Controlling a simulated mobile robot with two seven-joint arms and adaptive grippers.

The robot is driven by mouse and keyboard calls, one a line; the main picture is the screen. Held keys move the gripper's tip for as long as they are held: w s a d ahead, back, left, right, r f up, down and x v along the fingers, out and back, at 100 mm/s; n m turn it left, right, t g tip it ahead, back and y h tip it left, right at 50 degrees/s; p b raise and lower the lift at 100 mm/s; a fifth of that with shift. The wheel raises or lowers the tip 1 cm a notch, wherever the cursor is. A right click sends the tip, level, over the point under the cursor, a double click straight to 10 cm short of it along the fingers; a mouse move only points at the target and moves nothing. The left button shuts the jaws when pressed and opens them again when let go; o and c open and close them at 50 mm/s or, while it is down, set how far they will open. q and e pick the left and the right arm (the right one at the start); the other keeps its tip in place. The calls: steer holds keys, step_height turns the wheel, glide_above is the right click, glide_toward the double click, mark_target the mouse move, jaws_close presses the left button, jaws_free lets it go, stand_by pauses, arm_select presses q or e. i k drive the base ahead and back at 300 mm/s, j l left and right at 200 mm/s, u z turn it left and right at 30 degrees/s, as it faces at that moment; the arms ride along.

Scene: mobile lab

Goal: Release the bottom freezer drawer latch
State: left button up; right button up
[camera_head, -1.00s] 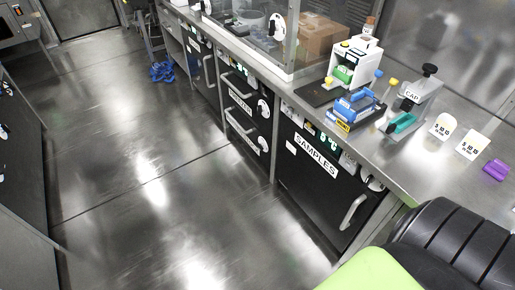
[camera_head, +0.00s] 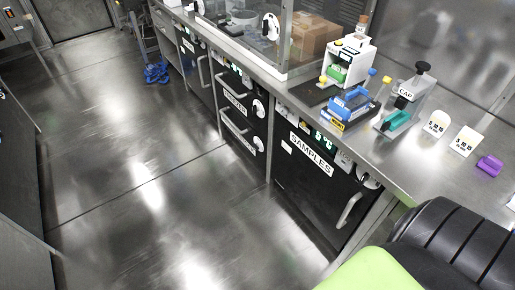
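The freezer (camera_head: 234,103) is a black unit under the bench, with two stacked drawers. Its upper drawer has a white label and a bar handle. The bottom freezer drawer (camera_head: 236,139) sits below it, also with a bar handle and a white label. A round white latch (camera_head: 258,143) is at the right side of the bottom drawer, and a similar one (camera_head: 258,108) is on the upper drawer. Both drawers look closed. Neither of my grippers shows in the head view.
A black SAMPLES cabinet (camera_head: 312,180) with a bar handle stands right of the freezer. The steel bench (camera_head: 400,165) above carries a white device (camera_head: 348,62), a blue rack (camera_head: 350,103) and a capper (camera_head: 408,98). The metal floor (camera_head: 150,190) before the freezer is clear. Blue coils (camera_head: 156,73) lie farther back.

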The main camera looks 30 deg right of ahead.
mark_target(255, 146)
steer(key=i+z, duration=0.1)
steer(key=z, duration=0.7)
steer(key=i+j+z, duration=0.1)
steer(key=z, duration=0.3)
steer(key=j+z, duration=0.1)
steer(key=z, duration=0.3)
steer(key=i+j+z, duration=0.3)
steer(key=j, duration=0.25)
steer(key=i+j+z, duration=0.1)
steer(key=j+z, duration=0.25)
steer(key=j, duration=0.2)
steer(key=i+j+z, duration=0.15)
steer(key=j+z, duration=0.15)
steer(key=j, duration=0.3)
steer(key=j+z, duration=0.35)
steer(key=j, duration=0.25)
